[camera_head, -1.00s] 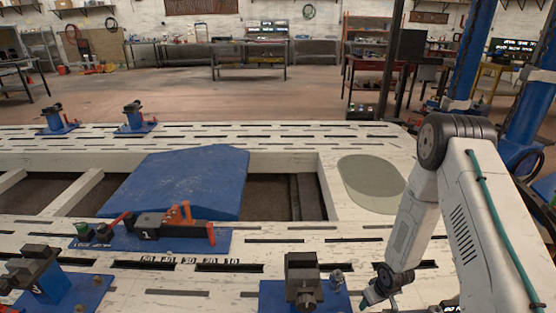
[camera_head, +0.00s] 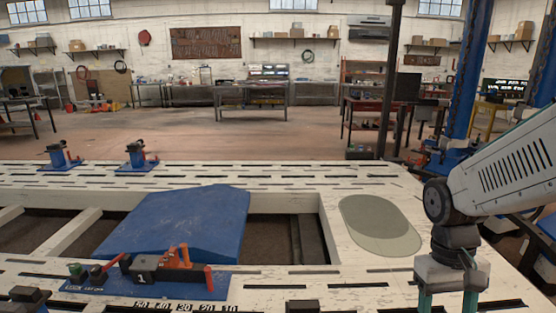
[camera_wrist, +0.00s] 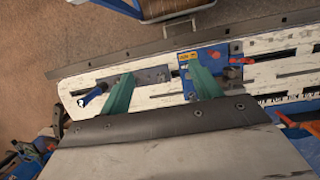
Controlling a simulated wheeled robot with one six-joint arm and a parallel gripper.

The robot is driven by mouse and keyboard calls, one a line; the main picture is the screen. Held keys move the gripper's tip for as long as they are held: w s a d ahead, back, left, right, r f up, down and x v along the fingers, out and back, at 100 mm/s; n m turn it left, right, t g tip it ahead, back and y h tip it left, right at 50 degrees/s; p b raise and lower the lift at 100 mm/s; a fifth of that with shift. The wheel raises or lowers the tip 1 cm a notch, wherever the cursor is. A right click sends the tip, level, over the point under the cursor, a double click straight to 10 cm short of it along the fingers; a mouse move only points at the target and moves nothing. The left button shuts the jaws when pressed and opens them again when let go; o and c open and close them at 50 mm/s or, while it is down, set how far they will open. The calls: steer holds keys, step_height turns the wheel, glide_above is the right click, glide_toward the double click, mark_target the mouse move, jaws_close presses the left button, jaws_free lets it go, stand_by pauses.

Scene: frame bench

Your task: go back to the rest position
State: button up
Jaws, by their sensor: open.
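My gripper (camera_head: 447,300) hangs at the lower right in the head view, pointing down, its lower end cut off by the frame edge. Its two teal fingers stand apart. In the wrist view my gripper (camera_wrist: 160,72) shows the same fingers spread wide, with nothing held between them. The white slotted frame bench (camera_head: 352,278) lies below and to the left of it. A blue plate with red parts (camera_wrist: 213,57) appears beyond the right finger in the wrist view.
A grey-green oval (camera_head: 380,226) marks the bench's right side. A blue post (camera_head: 466,75) stands behind my arm.

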steer(key=s+a+r+t, duration=0.3)
steer(key=s+r+t, duration=0.1)
steer(key=s+r, duration=0.5)
steer(key=shift+s+a+r+y, duration=0.2)
steer(key=shift+r+y, duration=0.1)
steer(key=shift+r, duration=0.65)
